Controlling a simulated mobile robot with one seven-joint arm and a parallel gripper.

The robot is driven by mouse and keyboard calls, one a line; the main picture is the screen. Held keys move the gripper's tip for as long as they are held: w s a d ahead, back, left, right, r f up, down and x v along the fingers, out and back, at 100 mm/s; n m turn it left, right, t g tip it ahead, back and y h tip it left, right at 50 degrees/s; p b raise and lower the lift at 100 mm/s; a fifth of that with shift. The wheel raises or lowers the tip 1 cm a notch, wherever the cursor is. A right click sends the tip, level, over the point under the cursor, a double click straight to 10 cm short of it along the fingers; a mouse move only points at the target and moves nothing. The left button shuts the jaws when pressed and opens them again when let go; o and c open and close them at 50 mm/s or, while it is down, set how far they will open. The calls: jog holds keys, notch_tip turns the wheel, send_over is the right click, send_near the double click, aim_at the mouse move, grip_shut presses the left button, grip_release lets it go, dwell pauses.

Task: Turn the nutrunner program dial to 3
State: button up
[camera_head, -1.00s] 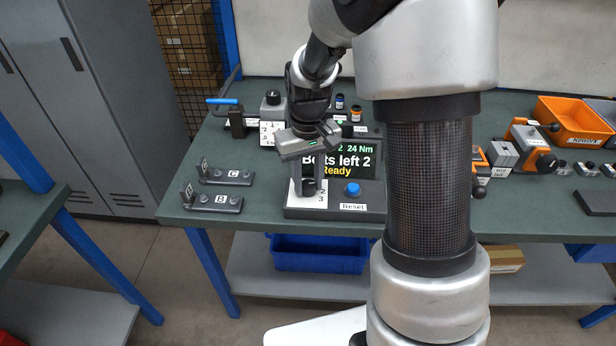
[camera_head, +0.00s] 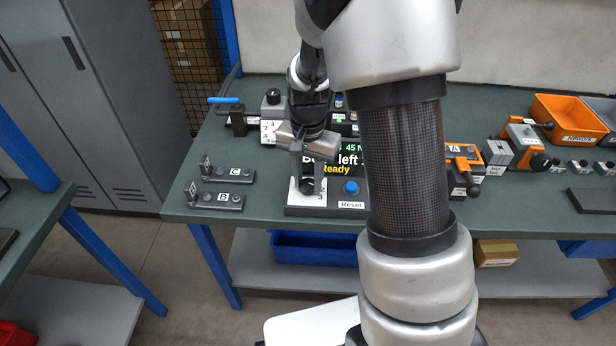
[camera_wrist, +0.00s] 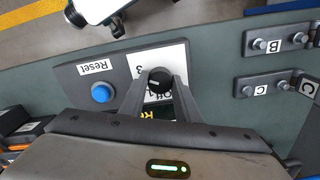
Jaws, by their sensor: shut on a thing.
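The program dial is a black round knob (camera_head: 307,186) on a white numbered plate at the left of the nutrunner controller (camera_head: 335,211). My gripper (camera_head: 309,188) reaches down from above, with its fingers on either side of the knob and shut on it. In the wrist view the knob (camera_wrist: 160,80) sits between the two fingertips, with a 3 on the plate beside it. Where its pointer aims is too small to tell. The controller display (camera_head: 345,158) reads 45 N and Ready; its left part is behind my gripper, its right part behind my arm.
A blue Reset button (camera_head: 351,187) stands right of the dial, close to my fingers. Fixtures C (camera_head: 228,173) and B (camera_head: 216,200) lie to the left. An orange bin (camera_head: 568,117) and clamps stand at the right. The bench between fixtures and controller is clear.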

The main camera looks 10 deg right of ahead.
aim_at(308, 182)
jog(key=shift+m, duration=0.3)
jog(key=o, duration=1)
jog(key=shift+o, duration=0.2)
jog(key=shift+r, duration=0.1)
notch_tip(308, 182, up, 17)
jog(key=p, duration=0.3)
jog(key=shift+r, duration=0.15)
